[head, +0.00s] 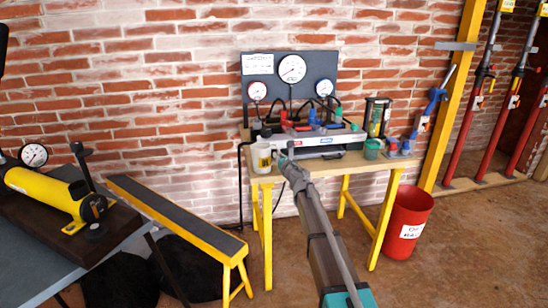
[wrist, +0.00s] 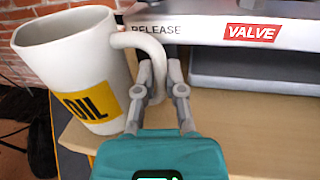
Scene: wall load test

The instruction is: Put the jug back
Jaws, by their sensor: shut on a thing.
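The jug (wrist: 82,70) is white with a yellow band reading OIL, and its curved handle points right in the wrist view. It looks slightly tilted there. My gripper (wrist: 160,75) is shut on the lower part of the handle. In the head view the jug (head: 262,157) is at the left front end of the wooden bench (head: 330,167), and my gripper (head: 288,155) is just right of it. Whether the jug's base touches the bench top is hard to tell.
A hydraulic unit (head: 318,136) labelled RELEASE VALVE stands close behind and right of the jug, below a gauge panel (head: 292,70). A green cup (head: 372,149) and a blue tool (head: 428,108) are at the bench's right. A red bin (head: 408,222) stands on the floor.

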